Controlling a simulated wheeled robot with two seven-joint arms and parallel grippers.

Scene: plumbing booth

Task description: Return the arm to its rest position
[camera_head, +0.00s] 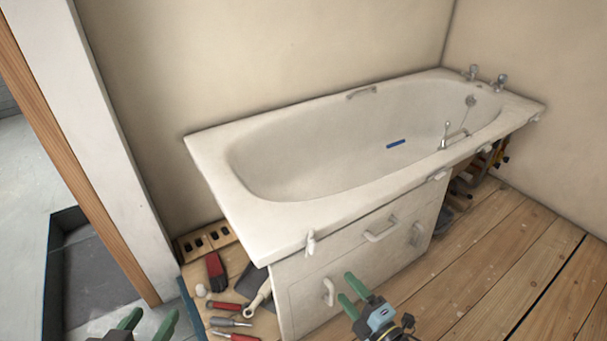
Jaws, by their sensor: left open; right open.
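My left gripper (152,319) shows at the bottom left edge, its two green fingers apart and nothing visible between them. Most of that arm is out of the picture. My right gripper (346,287) is at the bottom centre, in front of the white cabinet under the bathtub. Its green fingers are apart and empty, pointing up and to the left. In this view its fingertips overlap the cabinet front near a white handle; I cannot tell whether they touch it.
A white bathtub (222,170) with a blue object (396,143) inside stands against the wall. The white cabinet (300,285) has several handles. Tools, including a red-handled screwdriver (224,307), lie at lower left. Wooden floor (500,255) at right is clear. A wall post (100,130) stands left.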

